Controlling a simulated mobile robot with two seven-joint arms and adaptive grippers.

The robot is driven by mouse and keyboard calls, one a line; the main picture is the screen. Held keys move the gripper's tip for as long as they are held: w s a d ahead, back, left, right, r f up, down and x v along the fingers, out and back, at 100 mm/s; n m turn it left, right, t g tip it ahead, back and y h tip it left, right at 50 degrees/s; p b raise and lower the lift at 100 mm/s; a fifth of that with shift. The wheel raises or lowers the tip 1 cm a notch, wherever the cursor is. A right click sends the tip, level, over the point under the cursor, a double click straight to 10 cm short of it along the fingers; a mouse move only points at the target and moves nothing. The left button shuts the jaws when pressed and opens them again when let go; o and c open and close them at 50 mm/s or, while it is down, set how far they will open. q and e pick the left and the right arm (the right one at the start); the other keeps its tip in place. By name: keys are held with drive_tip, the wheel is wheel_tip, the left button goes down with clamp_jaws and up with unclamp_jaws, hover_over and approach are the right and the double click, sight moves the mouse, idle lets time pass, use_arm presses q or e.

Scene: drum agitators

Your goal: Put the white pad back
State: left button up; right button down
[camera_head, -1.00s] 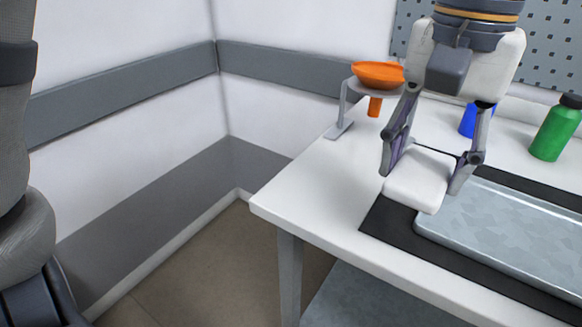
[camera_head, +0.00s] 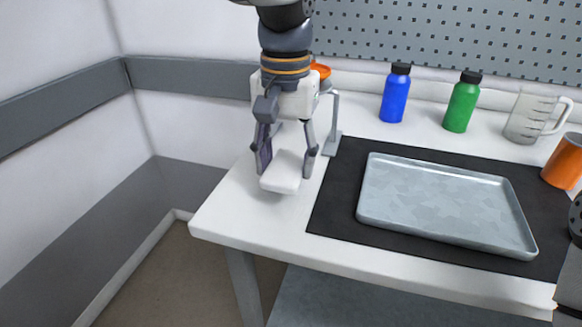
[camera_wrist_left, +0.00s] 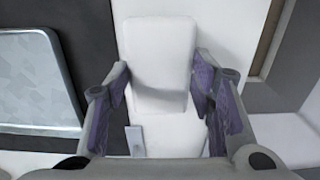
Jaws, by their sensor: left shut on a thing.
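The white pad (camera_head: 281,180) is a pale block with rounded edges, in my left gripper (camera_head: 287,168) over the bare left end of the white table (camera_head: 235,215). The two fingers are shut on its sides. In the left wrist view the pad (camera_wrist_left: 157,62) sits between the fingers of the left gripper (camera_wrist_left: 160,88), its broad face toward the camera. I cannot tell whether the pad touches the table.
A grey stand (camera_head: 334,120) holding an orange bowl-like piece (camera_head: 320,70) is partly hidden behind my left gripper. A metal tray (camera_head: 440,205) lies on a black mat (camera_head: 330,205) to the right. Blue (camera_head: 395,95) and green (camera_head: 461,104) bottles stand behind.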

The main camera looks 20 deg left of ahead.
sight(285, 163)
use_arm(q)
drive_tip(key=shift+w+a+f, duration=0.1)
drive_tip(key=shift+w+f, duration=0.05)
drive_tip(key=shift+f, duration=0.8)
drive_tip(key=shift+w+a+f, duration=0.1)
drive_tip(key=shift+w+f, duration=0.05)
drive_tip(key=shift+f, duration=0.8)
drive_tip(key=o, duration=1)
drive_tip(key=shift+f, duration=0.15)
wheel_tip(285, 163, up, 12)
drive_tip(key=shift+r, duration=0.15)
